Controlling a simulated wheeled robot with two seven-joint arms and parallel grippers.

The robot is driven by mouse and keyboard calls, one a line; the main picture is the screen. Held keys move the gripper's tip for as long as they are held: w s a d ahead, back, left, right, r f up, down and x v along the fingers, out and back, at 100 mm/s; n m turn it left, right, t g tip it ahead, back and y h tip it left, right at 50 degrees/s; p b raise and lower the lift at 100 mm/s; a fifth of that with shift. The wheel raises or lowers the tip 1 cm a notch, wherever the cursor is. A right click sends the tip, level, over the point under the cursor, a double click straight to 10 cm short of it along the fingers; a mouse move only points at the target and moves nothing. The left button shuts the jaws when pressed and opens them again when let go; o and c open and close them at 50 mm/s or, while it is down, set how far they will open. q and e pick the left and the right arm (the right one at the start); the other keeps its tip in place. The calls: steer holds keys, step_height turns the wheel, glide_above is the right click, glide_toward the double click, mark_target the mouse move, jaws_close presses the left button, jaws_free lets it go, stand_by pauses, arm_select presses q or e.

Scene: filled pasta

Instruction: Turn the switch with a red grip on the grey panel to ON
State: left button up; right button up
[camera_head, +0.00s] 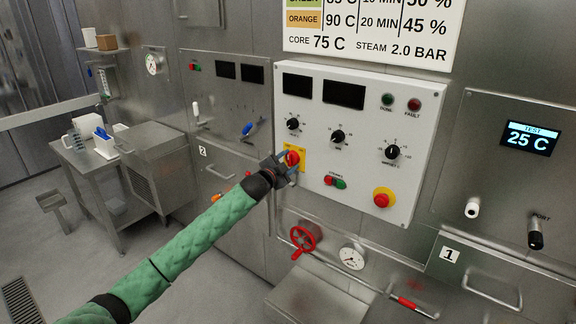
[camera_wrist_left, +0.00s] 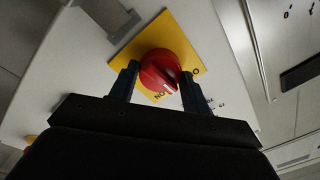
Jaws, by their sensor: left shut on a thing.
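The switch with a red grip (camera_head: 292,158) sits on a yellow plate at the lower left of the light grey panel (camera_head: 415,130). My left gripper (camera_head: 286,166) is at the switch, its arm coming from the lower left. In the left wrist view its two dark fingers (camera_wrist_left: 157,80) stand on either side of the round red grip (camera_wrist_left: 160,68) and are shut on it. A white mark on the grip points down, close to the upside-down ON lettering on the yellow plate (camera_wrist_left: 185,35). Another label at the right finger is partly hidden. My right gripper is not in view.
Black knobs (camera_head: 338,136) sit above and right of the switch. A red and green button pair (camera_head: 335,182) and a red emergency button (camera_head: 382,198) are to its lower right. A red valve wheel (camera_head: 304,237) and a gauge (camera_head: 352,256) are below the panel.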

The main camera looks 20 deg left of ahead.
arm_select(q)
steer(key=m, duration=0.6)
steer(key=shift+f+h, duration=0.1)
steer(key=shift+h, duration=0.2)
steer(key=m, duration=0.3)
steer(key=shift+m, duration=0.8)
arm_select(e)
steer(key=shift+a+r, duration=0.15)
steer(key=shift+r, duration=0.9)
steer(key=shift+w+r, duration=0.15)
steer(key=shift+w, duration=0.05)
arm_select(q)
steer(key=o, duration=1)
steer(key=shift+c, duration=0.2)
steer(key=shift+s, duration=0.1)
